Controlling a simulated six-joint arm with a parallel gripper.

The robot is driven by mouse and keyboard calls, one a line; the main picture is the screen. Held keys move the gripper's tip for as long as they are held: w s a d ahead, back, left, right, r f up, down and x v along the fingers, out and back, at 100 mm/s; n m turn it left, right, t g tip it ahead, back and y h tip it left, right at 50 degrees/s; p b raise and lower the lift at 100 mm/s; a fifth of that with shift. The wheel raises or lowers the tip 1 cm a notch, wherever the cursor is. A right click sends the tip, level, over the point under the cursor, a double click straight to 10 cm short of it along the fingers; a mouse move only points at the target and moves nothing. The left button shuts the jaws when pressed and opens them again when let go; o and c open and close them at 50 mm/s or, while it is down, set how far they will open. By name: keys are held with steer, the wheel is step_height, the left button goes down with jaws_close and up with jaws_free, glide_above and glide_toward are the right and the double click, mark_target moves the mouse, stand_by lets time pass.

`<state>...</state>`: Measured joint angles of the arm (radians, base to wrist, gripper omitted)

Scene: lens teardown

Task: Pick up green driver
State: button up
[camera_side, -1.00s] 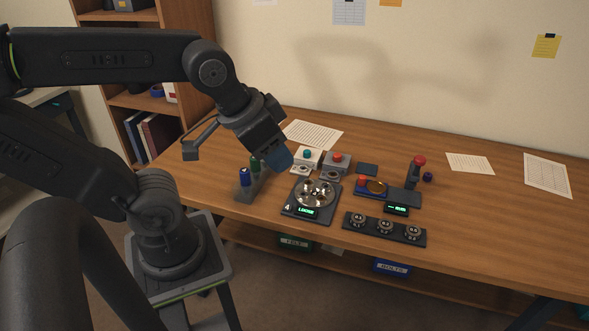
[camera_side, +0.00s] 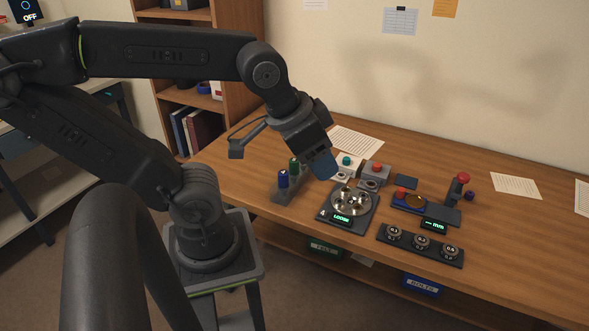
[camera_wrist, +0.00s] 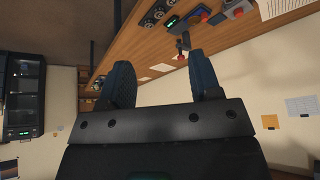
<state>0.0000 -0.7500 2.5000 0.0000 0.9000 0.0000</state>
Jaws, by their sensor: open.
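The green driver (camera_side: 294,166) stands upright in a grey holder (camera_side: 288,193), behind a blue driver (camera_side: 283,180). My gripper (camera_side: 323,164) hangs just right of the green driver in the side view, with its blue fingers apart and nothing seen between them. The gap in depth between gripper and driver is hard to judge. In the wrist view the two fingers (camera_wrist: 163,80) stand well apart and empty. I cannot make out the green driver in that view.
Right of the holder is a round metal part on a dark base (camera_side: 351,201) with a lit display. Red and teal button boxes (camera_side: 374,173) stand behind it. A gauge unit (camera_side: 440,212) and a weight tray (camera_side: 421,243) lie further right. The table's right side is mostly clear.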

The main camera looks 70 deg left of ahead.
steer(key=shift+a, duration=0.1)
steer(key=n+g+y, duration=0.4)
steer(key=n+g, duration=0.2)
steer(key=n, duration=1.2)
glide_toward(294, 160)
steer(key=x, duration=0.2)
steer(key=s+x, duration=0.1)
steer(key=x, duration=0.1)
steer(key=shift+a+f, duration=0.15)
steer(key=shift+f, duration=0.15)
steer(key=shift+y, duration=0.3)
steer(key=shift+w+x, duration=0.2)
steer(key=shift+x, duration=0.8)
steer(key=shift+w+x, duration=0.15)
steer(key=shift+x, duration=0.8)
steer(key=shift+w+x, duration=0.2)
steer(key=shift+x, duration=0.8)
steer(key=shift+d, duration=0.25)
steer(key=c, duration=0.9)
